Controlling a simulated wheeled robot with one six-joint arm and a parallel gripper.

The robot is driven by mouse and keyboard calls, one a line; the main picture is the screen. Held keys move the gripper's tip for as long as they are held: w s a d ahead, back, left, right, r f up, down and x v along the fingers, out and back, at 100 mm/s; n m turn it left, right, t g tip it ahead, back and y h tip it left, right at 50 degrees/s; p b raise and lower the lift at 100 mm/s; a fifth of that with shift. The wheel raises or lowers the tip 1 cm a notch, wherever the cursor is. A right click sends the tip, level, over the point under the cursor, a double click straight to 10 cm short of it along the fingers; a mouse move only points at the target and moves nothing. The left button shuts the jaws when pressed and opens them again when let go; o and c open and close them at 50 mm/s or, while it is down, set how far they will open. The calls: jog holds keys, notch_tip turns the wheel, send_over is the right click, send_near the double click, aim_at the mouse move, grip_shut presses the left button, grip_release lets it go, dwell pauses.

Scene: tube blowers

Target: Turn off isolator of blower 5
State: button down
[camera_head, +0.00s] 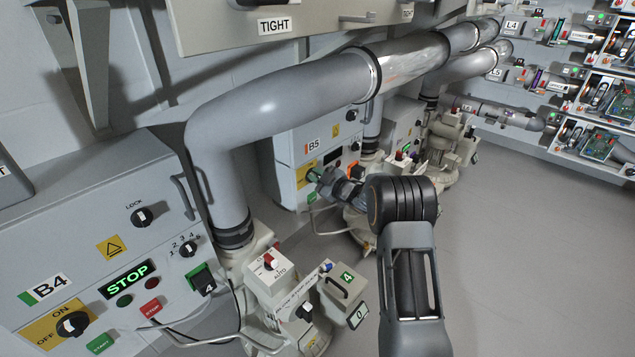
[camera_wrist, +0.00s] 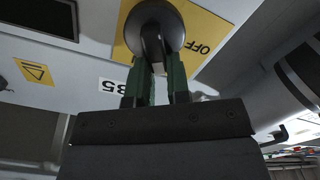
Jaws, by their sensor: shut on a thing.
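The blower 5 isolator is a dark round knob (camera_wrist: 152,22) with a raised grip bar, on a yellow plate (camera_wrist: 205,25) in the wrist view. The word OFF shows upside down on the plate, to the right of the knob. The grip bar runs roughly up and down in that picture, not toward OFF; the ON word is hidden. My gripper (camera_wrist: 156,65) has its green-sided fingers shut on the bar. In the head view the grey B5 cabinet (camera_head: 285,150) stands at the middle, and my gripper (camera_head: 317,174) reaches its yellow plate, mostly covering the knob.
The B4 cabinet (camera_head: 75,235) with a lit STOP display stands at the left. A thick grey pipe (camera_head: 270,105) arches over. A pump with a switch box (camera_head: 270,266) stands in front of B4. Open floor (camera_head: 510,250) lies to the right.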

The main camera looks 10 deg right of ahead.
jog(key=n+b, duration=0.2)
jog(key=n, duration=0.1)
jog(key=f+n+b, duration=0.1)
jog(key=n+b, duration=0.2)
jog(key=a+f+n+b, duration=0.1)
jog(key=n+b, duration=0.1)
jog(key=shift+s+n+b, duration=0.35)
jog(key=shift+n+b, duration=0.05)
jog(key=shift+f+n, duration=0.1)
jog(key=shift+n, duration=1.1)
jog(key=shift+f, duration=0.1)
jog(key=c, duration=1.1)
grip_release()
